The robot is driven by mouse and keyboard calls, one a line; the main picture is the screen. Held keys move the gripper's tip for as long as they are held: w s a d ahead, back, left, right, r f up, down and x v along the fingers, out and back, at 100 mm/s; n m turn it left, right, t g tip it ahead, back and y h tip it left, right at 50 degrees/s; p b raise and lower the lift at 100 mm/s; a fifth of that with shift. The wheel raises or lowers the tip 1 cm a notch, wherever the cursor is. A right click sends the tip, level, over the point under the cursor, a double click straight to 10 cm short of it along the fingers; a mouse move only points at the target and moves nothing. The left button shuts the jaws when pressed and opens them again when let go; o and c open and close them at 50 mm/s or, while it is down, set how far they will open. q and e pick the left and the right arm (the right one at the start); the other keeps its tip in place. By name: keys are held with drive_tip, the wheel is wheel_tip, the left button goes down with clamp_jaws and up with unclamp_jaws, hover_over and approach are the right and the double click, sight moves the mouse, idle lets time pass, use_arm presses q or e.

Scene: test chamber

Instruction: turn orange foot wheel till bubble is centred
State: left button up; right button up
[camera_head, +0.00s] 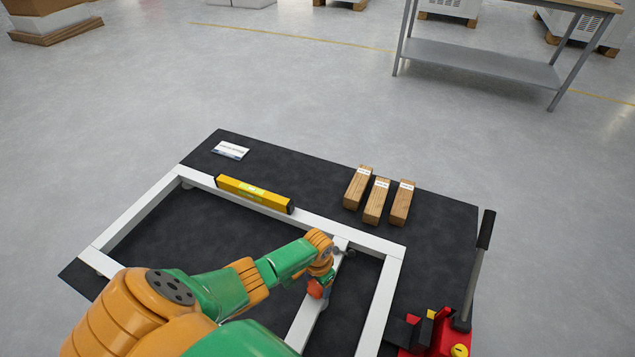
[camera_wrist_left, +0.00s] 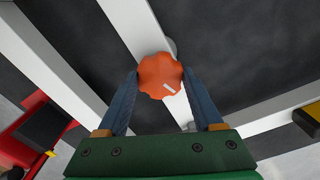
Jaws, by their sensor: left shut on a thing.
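The orange foot wheel (camera_wrist_left: 158,72) has a scalloped edge and a white mark, and sits at a white bar of the frame. In the left wrist view the two fingers of my left gripper (camera_wrist_left: 160,80) are shut on it, one on each side. In the head view the wheel (camera_head: 315,290) is partly hidden by my left gripper (camera_head: 321,280). A yellow spirit level (camera_head: 272,199) lies along the far bar of the white frame (camera_head: 335,228). Its greenish vial shows, but the bubble is too small to read. My right gripper is not in view.
The frame stands on a black mat (camera_head: 440,225). Several wooden blocks (camera_head: 375,205) lie beyond its far bar, and a white card (camera_head: 230,150) lies at far left. A red device (camera_head: 435,338) with a long lever stands at right. A workbench (camera_head: 480,62) stands behind; floor between is clear.

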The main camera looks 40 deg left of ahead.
sight(318, 286)
use_arm(q)
drive_tip(key=shift+w+n, duration=0.1)
drive_tip(key=shift+n, duration=0.7)
drive_tip(key=shift+r, duration=0.1)
drive_tip(key=o, duration=1.4)
drive_tip(key=shift+c, duration=0.2)
drive_tip(key=shift+p, duration=0.35)
wheel_tip(318, 286, up, 7)
drive_tip(key=p, duration=0.4)
